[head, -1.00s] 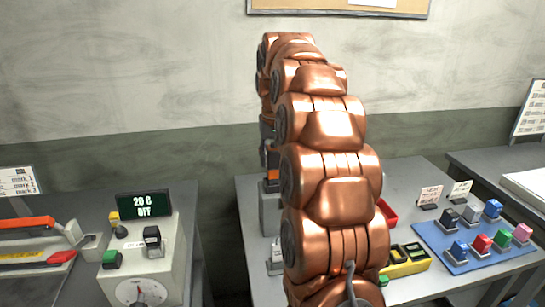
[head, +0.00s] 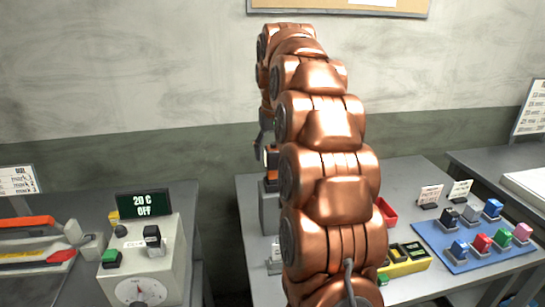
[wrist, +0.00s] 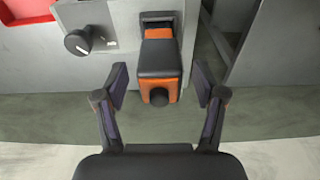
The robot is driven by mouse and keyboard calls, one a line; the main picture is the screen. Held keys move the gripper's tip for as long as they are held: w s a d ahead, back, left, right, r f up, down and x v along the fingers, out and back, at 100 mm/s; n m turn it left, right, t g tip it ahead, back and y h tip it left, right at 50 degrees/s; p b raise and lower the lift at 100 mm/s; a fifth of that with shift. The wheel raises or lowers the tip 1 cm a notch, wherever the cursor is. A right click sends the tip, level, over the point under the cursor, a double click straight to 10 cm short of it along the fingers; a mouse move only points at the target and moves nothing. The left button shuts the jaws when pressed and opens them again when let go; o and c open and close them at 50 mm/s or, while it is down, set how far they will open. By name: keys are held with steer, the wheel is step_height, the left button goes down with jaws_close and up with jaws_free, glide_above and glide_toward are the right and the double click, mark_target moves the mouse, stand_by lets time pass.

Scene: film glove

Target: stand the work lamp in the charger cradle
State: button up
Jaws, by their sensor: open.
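The work lamp (wrist: 160,60), black and orange with a dark round knob on its near end, shows in the middle of the wrist view. Its far end meets a dark-rimmed slot (wrist: 172,17) in a grey block, apparently the charger cradle; how deep it sits is hidden. In the head view the lamp (head: 272,176) is upright on the grey block (head: 269,212), partly behind my arm. My gripper (wrist: 160,80) is open, with one finger on each side of the lamp and a visible gap on both sides.
A grey panel with a black knob (wrist: 77,42) is beside the lamp in the wrist view. A red tray (head: 387,212), a yellow holder (head: 405,262) and a blue mat (head: 440,235) with several coloured blocks lie to the right. A dial box (head: 150,262) stands left, across a gap.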

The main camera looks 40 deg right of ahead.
steer(key=shift+s+a+r, duration=0.1)
steer(key=shift+s+r, duration=0.05)
steer(key=shift+r, duration=1.25)
steer(key=shift+s+a+r, duration=0.1)
steer(key=shift+r, duration=1.25)
